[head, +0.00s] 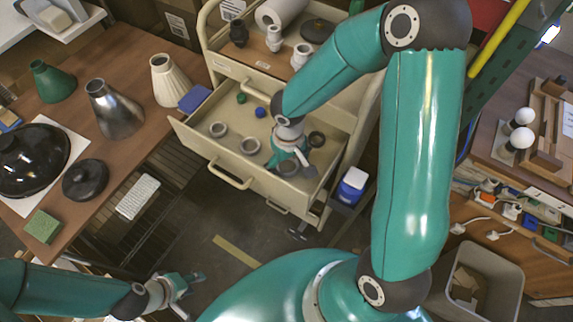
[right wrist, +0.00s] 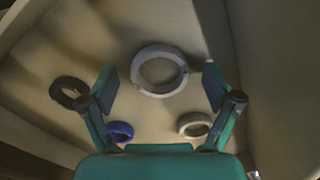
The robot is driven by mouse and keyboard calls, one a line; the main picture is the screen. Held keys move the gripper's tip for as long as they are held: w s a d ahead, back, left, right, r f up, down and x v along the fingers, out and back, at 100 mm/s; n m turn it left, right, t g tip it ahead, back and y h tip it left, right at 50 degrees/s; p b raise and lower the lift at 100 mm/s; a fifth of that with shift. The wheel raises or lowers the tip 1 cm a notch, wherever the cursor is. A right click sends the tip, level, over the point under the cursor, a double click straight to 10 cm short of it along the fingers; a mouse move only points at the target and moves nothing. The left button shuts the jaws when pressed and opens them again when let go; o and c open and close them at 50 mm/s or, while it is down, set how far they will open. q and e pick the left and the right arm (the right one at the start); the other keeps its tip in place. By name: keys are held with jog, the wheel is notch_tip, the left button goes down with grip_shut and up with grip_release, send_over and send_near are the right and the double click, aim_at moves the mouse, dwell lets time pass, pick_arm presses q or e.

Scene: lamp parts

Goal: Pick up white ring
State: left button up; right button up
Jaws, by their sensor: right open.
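A large pale grey-white ring (right wrist: 138,72) lies flat on the drawer floor in the right wrist view, ahead of and between the fingertips of my right gripper (right wrist: 161,85). The gripper is open, with nothing between its fingers. In the head view my right gripper (head: 300,160) is low inside the open drawer, over a pale ring (head: 287,169) that it partly covers. A smaller off-white ring (right wrist: 195,117) lies near the right finger in the right wrist view. My left gripper (head: 192,292) is open and empty at the lower left of the head view, away from the drawer.
The drawer (head: 196,145) has raised walls around the rings. It also holds a black ring (head: 316,139), a blue ring (head: 260,112), a green ring (head: 241,98) and more pale rings (head: 218,130). Lamp parts stand on the left table (head: 120,150).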

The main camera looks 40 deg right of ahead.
jog(key=shift+s, duration=0.1)
jog(key=c, duration=0.9)
